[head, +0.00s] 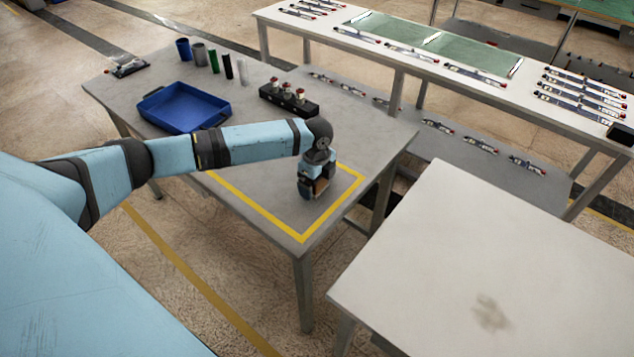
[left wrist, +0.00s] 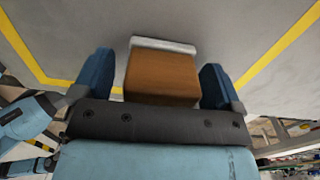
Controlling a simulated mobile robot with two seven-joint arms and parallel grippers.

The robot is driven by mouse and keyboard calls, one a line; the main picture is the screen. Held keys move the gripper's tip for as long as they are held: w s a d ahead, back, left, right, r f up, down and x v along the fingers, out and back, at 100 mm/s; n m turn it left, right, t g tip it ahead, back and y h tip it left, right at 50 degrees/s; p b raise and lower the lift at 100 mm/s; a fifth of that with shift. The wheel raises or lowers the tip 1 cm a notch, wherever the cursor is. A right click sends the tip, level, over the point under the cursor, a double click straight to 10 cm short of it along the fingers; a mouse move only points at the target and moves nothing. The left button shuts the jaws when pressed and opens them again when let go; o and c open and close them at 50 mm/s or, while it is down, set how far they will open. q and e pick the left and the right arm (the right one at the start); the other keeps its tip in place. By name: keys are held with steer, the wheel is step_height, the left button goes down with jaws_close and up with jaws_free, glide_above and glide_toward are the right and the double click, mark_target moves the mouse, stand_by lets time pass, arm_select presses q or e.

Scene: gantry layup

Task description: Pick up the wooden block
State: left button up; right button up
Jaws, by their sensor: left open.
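The wooden block (left wrist: 160,76) is brown, with a pale strip along its far edge. In the left wrist view it sits between the two blue fingers of my left gripper (left wrist: 158,82), with a gap on each side. In the head view my left gripper (head: 312,190) is low over the table inside the yellow taped outline, pointing down. The block (head: 320,184) is mostly hidden there by the gripper; only a small brown patch shows. My left gripper is open around the block. My right gripper is not in view.
On the same grey table (head: 240,190) are a blue tray (head: 184,107), several cups and cylinders (head: 213,60), and a black holder with knobs (head: 289,98). A bare white table (head: 500,260) stands at the right. A long bench (head: 460,75) with rod-like parts is behind.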

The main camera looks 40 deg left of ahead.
arm_select(q)
steer(key=c, duration=1)
steer(key=shift+o, duration=0.2)
step_height(320, 180, up, 20)
steer(key=p, duration=0.1)
steer(key=shift+o, duration=1)
steer(key=shift+c, duration=0.5)
steer(key=shift+d, duration=0.1)
